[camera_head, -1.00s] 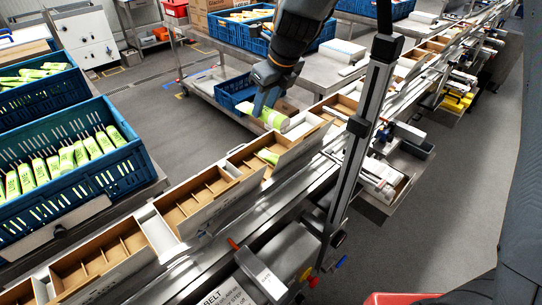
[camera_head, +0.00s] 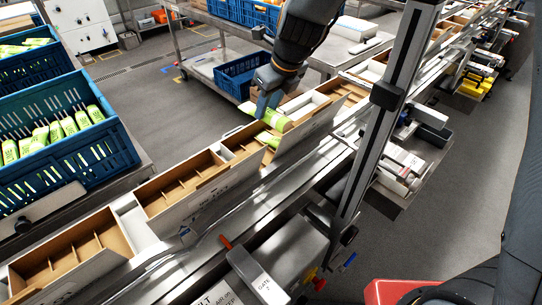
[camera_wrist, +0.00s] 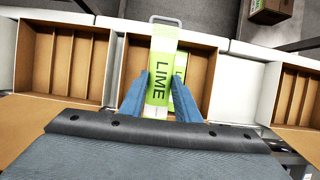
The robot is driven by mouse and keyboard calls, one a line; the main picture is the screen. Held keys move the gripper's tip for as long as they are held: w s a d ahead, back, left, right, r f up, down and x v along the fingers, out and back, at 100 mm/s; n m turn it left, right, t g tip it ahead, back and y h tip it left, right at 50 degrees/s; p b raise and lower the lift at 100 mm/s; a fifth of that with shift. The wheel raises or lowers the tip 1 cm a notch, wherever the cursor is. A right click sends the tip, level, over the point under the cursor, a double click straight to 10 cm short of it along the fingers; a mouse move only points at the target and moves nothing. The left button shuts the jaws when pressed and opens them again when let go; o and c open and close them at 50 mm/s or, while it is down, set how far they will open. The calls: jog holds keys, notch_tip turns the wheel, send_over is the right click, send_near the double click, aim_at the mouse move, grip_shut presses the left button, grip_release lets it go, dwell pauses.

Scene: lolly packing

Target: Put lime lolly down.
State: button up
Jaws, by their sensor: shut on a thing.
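My gripper (camera_head: 268,104) is shut on a lime lolly (camera_head: 276,119), a pale green and white pack. In the wrist view the held lolly (camera_wrist: 160,72) lies between the blue fingers (camera_wrist: 160,95), its "LIME" print facing up. It is over an open brown carton (camera_wrist: 136,62) on the line. A second lime lolly (camera_wrist: 182,97) lies inside that carton, just right of the held one and partly covered by it. In the head view this second lolly (camera_head: 268,139) shows below the held one. Whether the held lolly touches the carton is hard to tell.
Empty divided cartons (camera_head: 184,183) stand along the belt on both sides. A blue crate (camera_head: 122,150) of lime lollies is at left. A grey post (camera_head: 372,130) rises right of my arm.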

aim_at(278, 116)
jog(key=shift+f+b, duration=1.4)
jog(key=shift+f, duration=4.05)
jog(key=shift+f, duration=0.1)
jog(key=shift+f+b, duration=0.3)
jog(key=shift+f, duration=0.05)
jog(key=shift+f, duration=0.2)
jog(key=o, duration=1.1)
jog(key=shift+c, duration=0.2)
jog(key=shift+r, duration=0.1)
jog(key=shift+r, duration=0.25)
jog(key=p+v, duration=0.2)
jog(key=v, duration=1)
jog(key=shift+r, duration=0.3)
